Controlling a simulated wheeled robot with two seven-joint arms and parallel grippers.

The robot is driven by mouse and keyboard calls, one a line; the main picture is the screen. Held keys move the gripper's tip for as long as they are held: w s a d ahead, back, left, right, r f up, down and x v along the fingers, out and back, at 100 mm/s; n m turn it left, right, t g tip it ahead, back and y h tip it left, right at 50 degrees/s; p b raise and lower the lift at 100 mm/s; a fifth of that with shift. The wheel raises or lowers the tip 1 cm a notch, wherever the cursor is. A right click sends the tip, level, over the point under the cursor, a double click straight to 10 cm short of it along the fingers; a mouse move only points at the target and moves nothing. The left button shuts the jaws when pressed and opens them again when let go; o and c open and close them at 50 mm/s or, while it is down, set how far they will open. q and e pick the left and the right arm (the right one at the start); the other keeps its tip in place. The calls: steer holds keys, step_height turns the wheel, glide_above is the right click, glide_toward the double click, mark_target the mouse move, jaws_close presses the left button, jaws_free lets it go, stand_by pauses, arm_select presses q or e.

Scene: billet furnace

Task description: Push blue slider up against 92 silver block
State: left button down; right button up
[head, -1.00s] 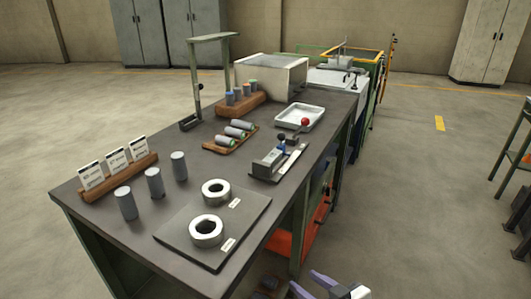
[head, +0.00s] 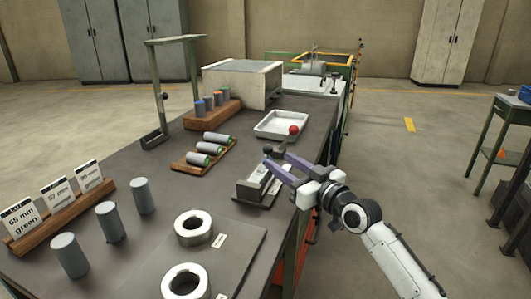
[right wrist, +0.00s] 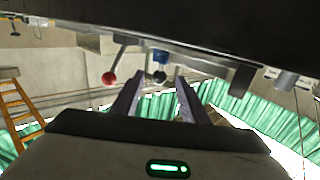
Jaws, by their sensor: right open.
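The fixture with the silver block (head: 254,182) lies near the right edge of the dark table; any number on the block is too small to read. The blue slider (right wrist: 160,57) shows in the right wrist view, with a black knob (right wrist: 159,77) below it. In the head view my gripper largely hides the slider. My right gripper (head: 280,162) is open, with its purple fingers over the far part of the fixture. In the wrist view the knob appears between and beyond the fingertips; contact cannot be told. My left gripper is not in view.
A red ball lever (head: 293,130) stands just beyond the fingers. A white tray (head: 284,124) and a wooden rack (head: 204,155) of cylinders lie behind. Several grey cylinders (head: 109,222) and a plate with two rings (head: 193,228) are at the front.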

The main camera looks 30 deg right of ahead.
mark_target(268, 154)
steer(key=w, duration=0.4)
steer(key=w+a, duration=0.1)
steer(key=w, duration=0.2)
steer(key=shift+f, duration=0.1)
jaws_close()
